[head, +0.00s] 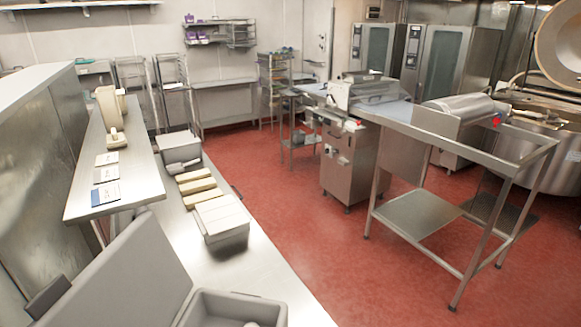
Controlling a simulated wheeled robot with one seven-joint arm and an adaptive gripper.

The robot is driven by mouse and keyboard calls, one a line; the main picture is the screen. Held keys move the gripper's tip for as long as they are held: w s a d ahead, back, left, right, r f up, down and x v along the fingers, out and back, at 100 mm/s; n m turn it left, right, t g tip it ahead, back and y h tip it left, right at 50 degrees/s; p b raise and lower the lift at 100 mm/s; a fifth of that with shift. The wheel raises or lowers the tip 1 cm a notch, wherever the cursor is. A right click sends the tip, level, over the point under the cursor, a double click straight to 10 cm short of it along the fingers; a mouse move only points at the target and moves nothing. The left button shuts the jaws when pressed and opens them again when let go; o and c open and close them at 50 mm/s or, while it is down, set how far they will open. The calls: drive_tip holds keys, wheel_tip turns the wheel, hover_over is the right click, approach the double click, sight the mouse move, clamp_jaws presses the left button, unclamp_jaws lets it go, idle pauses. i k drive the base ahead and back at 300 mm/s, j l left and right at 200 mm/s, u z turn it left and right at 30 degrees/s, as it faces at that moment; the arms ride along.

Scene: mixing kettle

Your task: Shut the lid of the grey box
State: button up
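A grey box (190,313) stands on the steel counter at the bottom of the head view, cut off by the lower edge. Its grey lid (125,275) stands open, tilted up on the left side of the box. A dark grey block (48,297) shows at the lid's left edge; I cannot tell if it is a latch. A small pale thing shows at the bottom inside the box, mostly cut off. My gripper is not in view.
Farther along the counter (270,280) are a closed pale-lidded container (222,220), several tan blocks (195,185) and another grey container (180,150). A raised shelf (135,185) with cards runs along the left. Red floor (320,240) is clear between counter and steel table (420,212).

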sight(139, 280)
drive_tip(key=u, duration=1.8)
